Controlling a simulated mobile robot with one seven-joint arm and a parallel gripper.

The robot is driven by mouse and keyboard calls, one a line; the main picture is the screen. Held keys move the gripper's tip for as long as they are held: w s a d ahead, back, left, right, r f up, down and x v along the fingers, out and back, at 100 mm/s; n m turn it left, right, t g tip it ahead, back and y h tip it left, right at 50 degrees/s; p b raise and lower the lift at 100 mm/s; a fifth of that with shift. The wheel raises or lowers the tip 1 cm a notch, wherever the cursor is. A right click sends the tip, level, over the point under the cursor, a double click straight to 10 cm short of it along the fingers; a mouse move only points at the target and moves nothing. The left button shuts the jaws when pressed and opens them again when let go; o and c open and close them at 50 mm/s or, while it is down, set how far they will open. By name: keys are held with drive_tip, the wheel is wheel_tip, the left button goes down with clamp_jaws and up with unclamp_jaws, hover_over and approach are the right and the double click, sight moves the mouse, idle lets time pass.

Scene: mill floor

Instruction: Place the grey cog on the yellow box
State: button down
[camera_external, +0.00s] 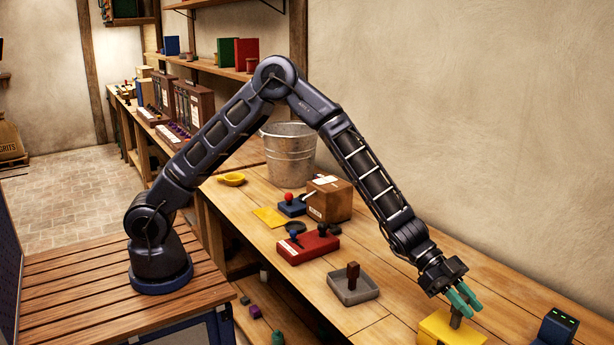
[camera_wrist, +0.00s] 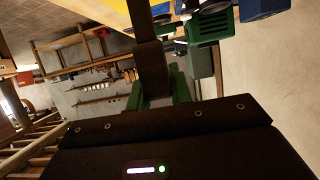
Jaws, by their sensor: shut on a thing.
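My gripper (camera_external: 462,301), with green fingers, is at the lower right of the outside view. It is shut on a dark grey-brown piece (camera_external: 456,320), which also shows between the fingers in the wrist view (camera_wrist: 152,68). I cannot make out cog teeth on it, so I cannot tell whether it is the grey cog. The yellow box (camera_external: 438,331) is directly below the gripper, and its yellow surface shows at the top of the wrist view (camera_wrist: 108,11). The held piece appears at the box top; whether it touches is unclear.
A grey tray (camera_external: 340,293) with a brown upright block (camera_external: 353,271) stands left of the yellow box. A dark blue object (camera_external: 556,328) is to its right. Farther back are a red control box (camera_external: 308,246), a cardboard box (camera_external: 335,199) and a metal bucket (camera_external: 290,160).

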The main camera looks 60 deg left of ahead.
drive_tip(key=shift+f, duration=0.5)
drive_tip(key=shift+f, duration=0.15)
drive_tip(key=c, duration=1.3)
unclamp_jaws()
drive_tip(key=shift+o, duration=0.2)
